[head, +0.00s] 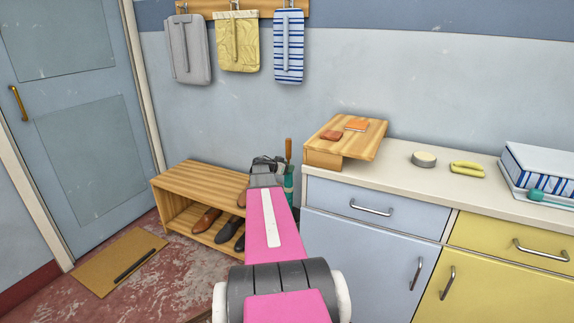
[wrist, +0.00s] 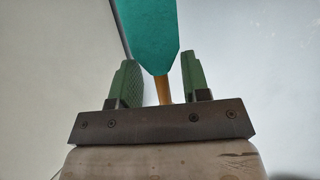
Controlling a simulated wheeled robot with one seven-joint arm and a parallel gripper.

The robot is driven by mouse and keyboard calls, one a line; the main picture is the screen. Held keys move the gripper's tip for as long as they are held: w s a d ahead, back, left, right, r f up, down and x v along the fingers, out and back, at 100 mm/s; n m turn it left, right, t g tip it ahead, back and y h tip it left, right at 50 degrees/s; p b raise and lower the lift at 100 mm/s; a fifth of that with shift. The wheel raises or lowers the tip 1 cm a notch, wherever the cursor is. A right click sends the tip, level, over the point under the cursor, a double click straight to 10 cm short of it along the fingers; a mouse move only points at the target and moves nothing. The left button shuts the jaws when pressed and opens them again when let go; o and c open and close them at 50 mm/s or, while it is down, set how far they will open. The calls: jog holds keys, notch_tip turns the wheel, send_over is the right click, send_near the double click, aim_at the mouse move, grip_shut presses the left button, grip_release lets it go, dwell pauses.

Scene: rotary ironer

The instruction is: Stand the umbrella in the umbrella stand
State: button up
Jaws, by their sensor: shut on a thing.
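The umbrella (head: 289,183) is teal with a wooden handle that points up. In the head view it shows just right of my gripper (head: 268,165), between the shoe bench and the cabinet. In the wrist view the teal cloth of the umbrella (wrist: 158,35) rises beyond the green fingers, and its wooden handle runs down between them. My gripper (wrist: 159,60) is shut on the umbrella by the handle. My arm hides the umbrella's lower end. I cannot make out the umbrella stand in either view.
A wooden shoe bench (head: 190,178) with several shoes stands left of my arm. A doormat (head: 120,262) with a dark bar on it lies by the door (head: 75,100). The cabinet counter (head: 395,165), bearing a wooden riser (head: 365,145), is at right. Bags hang on the wall.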

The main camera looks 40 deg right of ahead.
jog(key=shift+f, duration=2.45)
jog(key=o, duration=1.3)
jog(key=w+v, duration=0.1)
jog(key=v, duration=0.9)
jog(key=shift+s+a, duration=0.4)
jog(key=shift+s, duration=0.15)
jog(key=shift+r, duration=0.1)
